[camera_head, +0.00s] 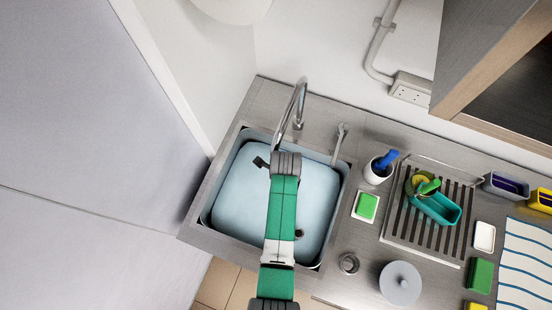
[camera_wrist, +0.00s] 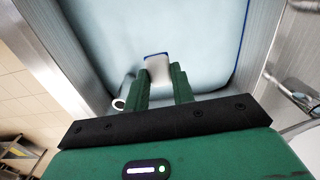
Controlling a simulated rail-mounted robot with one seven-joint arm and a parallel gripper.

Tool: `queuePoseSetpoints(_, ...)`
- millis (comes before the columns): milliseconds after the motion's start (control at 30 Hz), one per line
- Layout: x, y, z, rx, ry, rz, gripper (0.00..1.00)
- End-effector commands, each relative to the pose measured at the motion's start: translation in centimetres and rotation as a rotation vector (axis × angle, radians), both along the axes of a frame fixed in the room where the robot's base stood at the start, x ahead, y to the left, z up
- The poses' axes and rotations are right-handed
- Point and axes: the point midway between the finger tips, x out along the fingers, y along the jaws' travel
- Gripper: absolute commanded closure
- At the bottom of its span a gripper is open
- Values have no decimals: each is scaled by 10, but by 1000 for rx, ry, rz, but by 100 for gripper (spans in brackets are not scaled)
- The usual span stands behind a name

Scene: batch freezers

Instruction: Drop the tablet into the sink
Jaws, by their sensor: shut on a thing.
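The tablet (camera_wrist: 158,68) is a small pale block with a dark blue edge. In the wrist view it sits between the green fingertips of my gripper (camera_wrist: 161,80), which is shut on it. The sink (camera_head: 232,200) is a pale blue basin set in a steel counter at the middle left of the head view. In the wrist view the sink basin (camera_wrist: 205,40) fills the background behind the tablet. My arm reaches over the basin in the head view, where the tablet and fingertips are hidden. The height above the basin floor is hard to tell.
A curved tap (camera_head: 299,97) rises at the sink's back edge. To the right are a white cup (camera_head: 377,172) with a blue-handled tool, a green sponge (camera_head: 367,206), a drying rack (camera_head: 397,228) with dishes and a grey round lid (camera_head: 400,283). A tall pale panel (camera_head: 90,150) stands left.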

Motion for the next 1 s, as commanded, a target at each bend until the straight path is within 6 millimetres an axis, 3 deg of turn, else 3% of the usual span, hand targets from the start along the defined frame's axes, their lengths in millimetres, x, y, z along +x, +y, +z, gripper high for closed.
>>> queuePoseSetpoints(267, 0, 0, -13, 0, 0, -1, 97)
queuePoseSetpoints(600, 0, 0, -59, 0, 1, 0, 97)
queuePoseSetpoints(900, 0, 0, -60, 0, 0, 1, 97)
queuePoseSetpoints(933, 0, 0, -60, 0, 0, 1, 74)
queuePoseSetpoints(1000, 0, 0, -60, 0, 0, 1, 60)
